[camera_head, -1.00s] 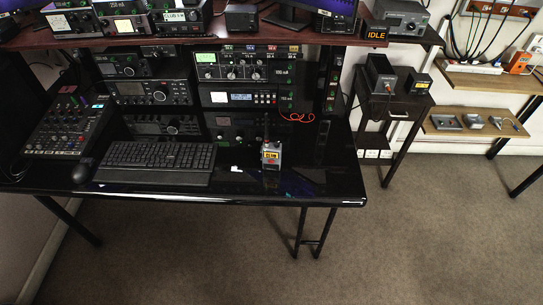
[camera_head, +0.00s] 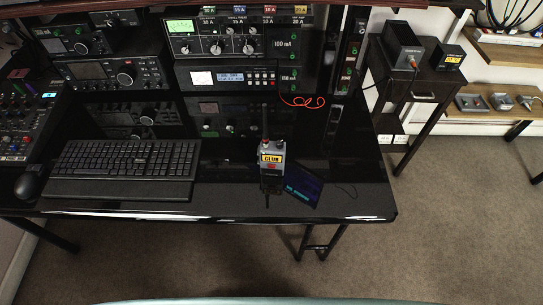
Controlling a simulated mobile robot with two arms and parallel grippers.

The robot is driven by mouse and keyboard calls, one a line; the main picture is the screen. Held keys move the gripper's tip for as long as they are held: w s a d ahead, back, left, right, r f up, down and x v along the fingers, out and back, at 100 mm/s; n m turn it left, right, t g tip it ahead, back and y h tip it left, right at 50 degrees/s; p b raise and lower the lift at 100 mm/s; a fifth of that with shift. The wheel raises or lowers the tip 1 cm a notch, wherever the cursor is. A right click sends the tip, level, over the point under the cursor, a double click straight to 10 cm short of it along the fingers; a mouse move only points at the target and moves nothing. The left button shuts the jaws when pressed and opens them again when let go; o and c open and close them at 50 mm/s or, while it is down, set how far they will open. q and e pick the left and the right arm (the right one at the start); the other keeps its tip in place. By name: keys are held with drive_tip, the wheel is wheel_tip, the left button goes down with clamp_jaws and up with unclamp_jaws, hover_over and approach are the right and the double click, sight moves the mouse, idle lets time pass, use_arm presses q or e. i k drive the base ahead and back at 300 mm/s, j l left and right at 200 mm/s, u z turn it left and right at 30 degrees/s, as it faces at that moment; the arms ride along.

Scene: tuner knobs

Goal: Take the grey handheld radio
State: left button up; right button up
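The grey handheld radio (camera_head: 272,158) stands upright on the glossy black desk (camera_head: 340,190), right of the keyboard. Neither of my grippers is in view, and nothing touches the radio.
A black keyboard (camera_head: 124,163) and a mouse (camera_head: 30,182) lie on the left. Radio units (camera_head: 238,48) are stacked behind. A dark flat panel (camera_head: 302,184) lies beside the radio. Carpet (camera_head: 450,230) in front is clear.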

sight(269, 154)
drive_tip(key=i+j+z, duration=0.15)
drive_tip(key=j+z, duration=0.2)
drive_tip(key=i+j+z, duration=0.15)
drive_tip(key=j+z, duration=0.15)
drive_tip(key=j, duration=0.25)
drive_tip(key=j+z, duration=0.35)
drive_tip(key=i+j, duration=0.05)
drive_tip(key=j, duration=0.05)
